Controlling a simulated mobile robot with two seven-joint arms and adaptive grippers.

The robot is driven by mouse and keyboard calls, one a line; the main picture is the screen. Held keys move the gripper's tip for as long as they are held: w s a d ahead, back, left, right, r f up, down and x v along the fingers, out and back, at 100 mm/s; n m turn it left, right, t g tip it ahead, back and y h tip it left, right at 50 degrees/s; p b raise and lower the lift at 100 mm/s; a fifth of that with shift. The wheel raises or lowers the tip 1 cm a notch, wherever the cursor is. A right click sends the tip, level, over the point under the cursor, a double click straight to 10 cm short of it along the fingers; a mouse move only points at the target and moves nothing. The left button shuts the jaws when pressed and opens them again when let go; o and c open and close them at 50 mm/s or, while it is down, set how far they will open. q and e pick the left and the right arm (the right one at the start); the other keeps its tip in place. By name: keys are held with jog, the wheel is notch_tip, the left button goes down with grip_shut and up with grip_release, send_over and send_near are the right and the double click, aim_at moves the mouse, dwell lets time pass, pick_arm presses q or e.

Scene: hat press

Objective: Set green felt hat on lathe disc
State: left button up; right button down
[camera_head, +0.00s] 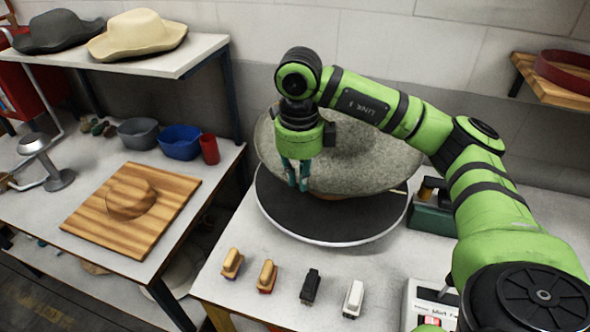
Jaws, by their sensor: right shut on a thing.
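The green felt hat (375,155) looks grey-green and wide-brimmed. It is tilted over the back of the black lathe disc (300,215), and its lower edge hangs over the disc. I cannot tell whether it touches the disc. My right gripper (298,178) points down and is shut on the hat's near left part. The gripper and arm hide part of the hat. The disc has a pale rim and its front half is bare. My left gripper is not in view.
Two brushes (232,263), a black block (310,286) and a white block (353,298) lie in front of the disc. A green box (430,218) stands close to its right. A wooden hat block (130,198) is on the left table. Two hats (137,32) sit on the shelf.

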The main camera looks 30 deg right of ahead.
aim_at(298, 188)
jog(key=shift+w+f+b, duration=0.25)
jog(key=shift+f+b, duration=0.15)
jog(key=shift+f, duration=0.5)
notch_tip(298, 188, down, 2)
jog(key=shift+w+f+b, duration=0.1)
jog(key=shift+b, duration=0.55)
jog(key=shift+f, duration=0.3)
notch_tip(298, 188, down, 5)
jog(key=b, duration=0.4)
jog(key=shift+f, duration=0.2)
pick_arm(q)
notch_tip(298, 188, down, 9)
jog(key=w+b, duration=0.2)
jog(key=b, duration=0.1)
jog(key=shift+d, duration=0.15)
pick_arm(e)
jog(key=shift+f, duration=1.4)
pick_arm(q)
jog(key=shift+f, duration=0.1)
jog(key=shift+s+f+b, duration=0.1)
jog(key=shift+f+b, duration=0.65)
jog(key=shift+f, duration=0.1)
pick_arm(e)
jog(key=shift+f, duration=0.85)
